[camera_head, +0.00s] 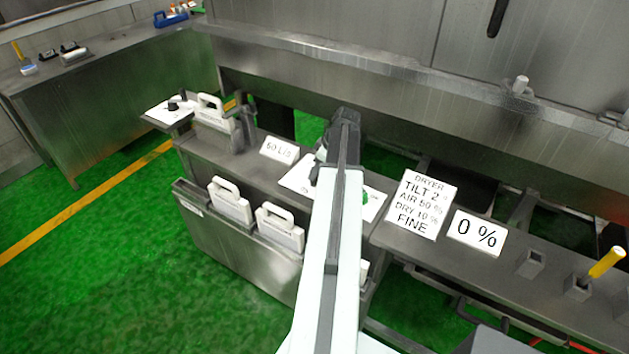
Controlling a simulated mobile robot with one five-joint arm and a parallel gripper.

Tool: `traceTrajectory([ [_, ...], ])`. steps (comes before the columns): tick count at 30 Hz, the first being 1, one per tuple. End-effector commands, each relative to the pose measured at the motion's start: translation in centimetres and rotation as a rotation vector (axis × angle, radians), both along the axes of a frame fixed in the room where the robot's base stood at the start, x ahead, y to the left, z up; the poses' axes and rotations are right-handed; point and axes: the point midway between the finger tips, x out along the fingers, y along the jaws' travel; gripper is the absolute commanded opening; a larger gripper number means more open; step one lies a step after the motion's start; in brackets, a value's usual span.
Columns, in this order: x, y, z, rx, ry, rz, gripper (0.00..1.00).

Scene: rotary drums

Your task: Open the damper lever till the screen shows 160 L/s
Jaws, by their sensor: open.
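The small white screen (280,149) reads 60 L/s and stands on the steel bench left of my arm. My gripper (342,122) is the dark end of my arm, above the bench and right of that screen. It is open, with nothing seen between its fingers, though the fingers are hard to make out. I cannot make out the damper lever for certain; my arm covers part of the bench. A white plate (296,178) shows on both sides of my arm, with a green knob (364,197) at its right.
A dryer sign (421,205) and a 0 % screen (477,234) stand to the right. A yellow handle (606,262) sticks up at far right. White handled panels (279,228) sit in the bench's front rack. Green floor (120,270) is clear at left.

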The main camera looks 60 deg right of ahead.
Motion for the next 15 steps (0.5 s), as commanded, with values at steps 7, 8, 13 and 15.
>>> traceTrajectory([
  [7, 1.1, 0.1, -3.1, 0.0, 0.0, 0.0, 0.46],
  [8, 1.2, 0.1, -3.1, 0.0, 0.0, 0.0, 0.46],
  [13, 1.2, 0.1, -2.9, -0.001, 0.0, -0.001, 0.46],
  [15, 1.2, 0.1, -2.9, -0.001, 0.0, -0.001, 0.29],
])
